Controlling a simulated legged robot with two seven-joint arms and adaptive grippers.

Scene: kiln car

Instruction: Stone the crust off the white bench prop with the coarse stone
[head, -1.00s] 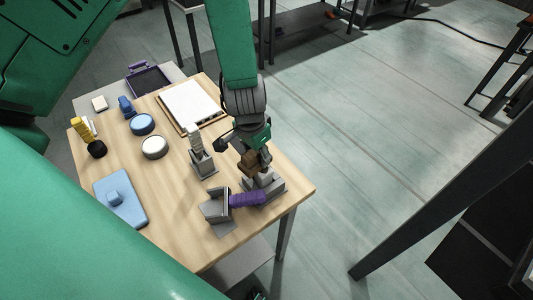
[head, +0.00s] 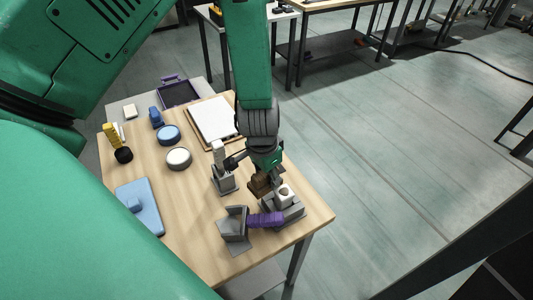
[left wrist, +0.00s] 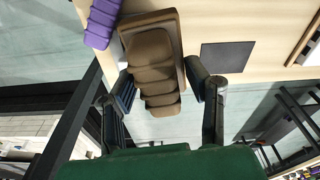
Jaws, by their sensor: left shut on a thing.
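My left gripper (head: 268,174) is shut on a brown ribbed block (head: 260,185), which looks like the coarse stone. In the left wrist view the brown block (left wrist: 152,62) sits between the two fingers. A white block with a brown patch on top (head: 284,193), likely the bench prop with its crust, sits in a grey holder (head: 291,217) just right of the brown block. I cannot tell whether the two touch. My right gripper is not in view.
A purple ribbed piece (head: 265,219) lies beside a grey angled rest (head: 235,224) near the front edge. The table's middle is clear.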

